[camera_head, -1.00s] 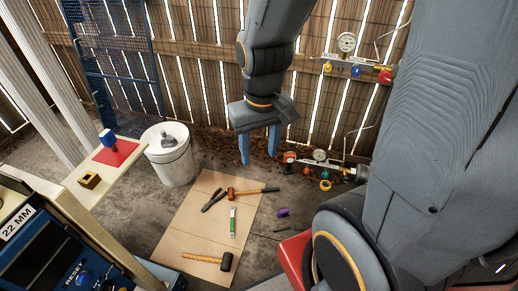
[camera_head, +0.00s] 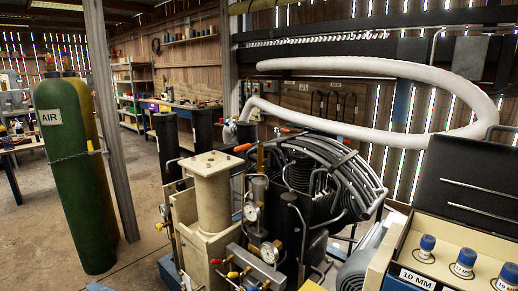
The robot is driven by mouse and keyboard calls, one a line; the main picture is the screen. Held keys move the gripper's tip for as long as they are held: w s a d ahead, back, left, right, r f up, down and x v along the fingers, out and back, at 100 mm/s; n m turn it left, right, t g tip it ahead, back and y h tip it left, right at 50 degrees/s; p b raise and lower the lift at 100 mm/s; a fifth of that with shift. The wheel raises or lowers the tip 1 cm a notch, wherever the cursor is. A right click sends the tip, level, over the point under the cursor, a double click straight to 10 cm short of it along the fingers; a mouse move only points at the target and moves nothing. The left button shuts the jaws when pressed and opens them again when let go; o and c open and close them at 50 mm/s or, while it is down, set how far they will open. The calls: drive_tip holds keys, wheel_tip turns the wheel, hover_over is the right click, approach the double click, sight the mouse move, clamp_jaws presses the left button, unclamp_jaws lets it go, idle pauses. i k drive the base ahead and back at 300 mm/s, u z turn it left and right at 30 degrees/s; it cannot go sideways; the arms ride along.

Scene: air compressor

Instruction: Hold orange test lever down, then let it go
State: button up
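The air compressor (camera_head: 305,185) stands in the middle of the view, with coiled grey tubing and pressure gauges. An orange-handled lever (camera_head: 243,148) sticks out to the left near its top. A second orange piece (camera_head: 291,130) shows just behind and to the right. I cannot tell which is the test lever. My gripper is not in view, and nothing is seen touching either orange piece.
A green AIR cylinder (camera_head: 72,175) stands at the left beside a grey post (camera_head: 111,125). A thick white hose (camera_head: 385,67) loops above the compressor. A case with blue-capped pieces (camera_head: 455,250) is at the lower right. Open floor (camera_head: 140,262) shows at the lower left.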

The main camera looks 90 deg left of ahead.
sight(248, 146)
drive_tip(key=k, duration=0.2)
drive_tip(key=u, duration=3)
drive_tip(key=i, duration=0.85)
drive_tip(key=u, duration=0.15)
drive_tip(key=k, duration=0.5)
drive_tip(key=u, duration=0.75)
drive_tip(key=i, duration=0.8)
drive_tip(key=u, duration=0.35)
drive_tip(key=i, duration=0.95)
drive_tip(key=z, duration=0.3)
